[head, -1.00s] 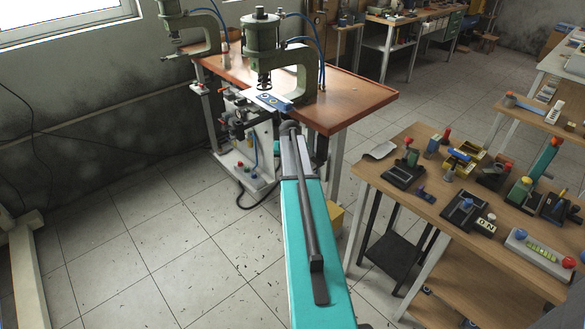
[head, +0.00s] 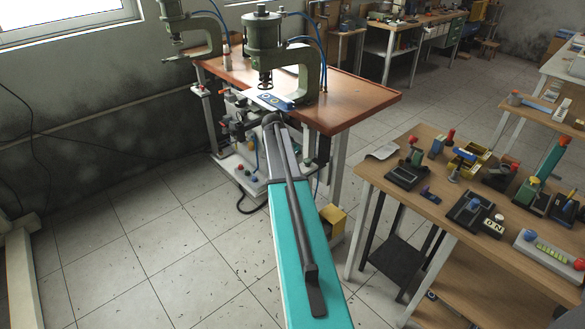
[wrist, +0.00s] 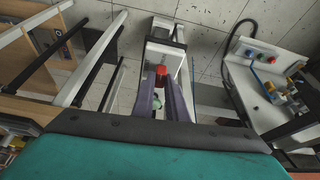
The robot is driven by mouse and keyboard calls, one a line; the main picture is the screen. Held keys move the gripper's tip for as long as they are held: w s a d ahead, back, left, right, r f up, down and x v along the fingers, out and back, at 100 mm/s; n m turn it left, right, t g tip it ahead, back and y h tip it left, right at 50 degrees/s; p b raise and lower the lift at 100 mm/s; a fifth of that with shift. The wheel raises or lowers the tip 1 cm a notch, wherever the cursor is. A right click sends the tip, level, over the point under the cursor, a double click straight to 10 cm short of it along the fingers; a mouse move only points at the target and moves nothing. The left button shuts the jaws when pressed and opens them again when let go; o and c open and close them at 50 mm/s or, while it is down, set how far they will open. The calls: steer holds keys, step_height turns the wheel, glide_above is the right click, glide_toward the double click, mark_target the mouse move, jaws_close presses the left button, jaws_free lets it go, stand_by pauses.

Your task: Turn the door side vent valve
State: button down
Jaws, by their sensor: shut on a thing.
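In the wrist view my gripper (wrist: 161,84) points away from the camera with its two purple-grey fingers close together. A red knob-like part (wrist: 160,76) sits between the fingertips, and the fingers are shut on it. It appears to be the valve handle, though the valve body is mostly hidden. A small pale green part (wrist: 157,101) shows between the fingers, nearer the camera. In the head view my arm covers the gripper and the valve. The near green press (head: 263,38) stands on the orange bench (head: 355,99) above that area.
A second press (head: 205,30) stands farther left. A wooden table (head: 445,205) with several devices stands at the right. Tiled floor (head: 130,255) is open at left.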

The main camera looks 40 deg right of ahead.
steer(key=shift+m, duration=0.5)
steer(key=c, duration=1.8)
jaws_free()
steer(key=shift+o, duration=0.2)
steer(key=shift+a+r, duration=0.1)
steer(key=b+v, duration=0.2)
steer(key=v, duration=1.1)
steer(key=shift+w+r, duration=0.25)
steer(key=shift+r, duration=0.05)
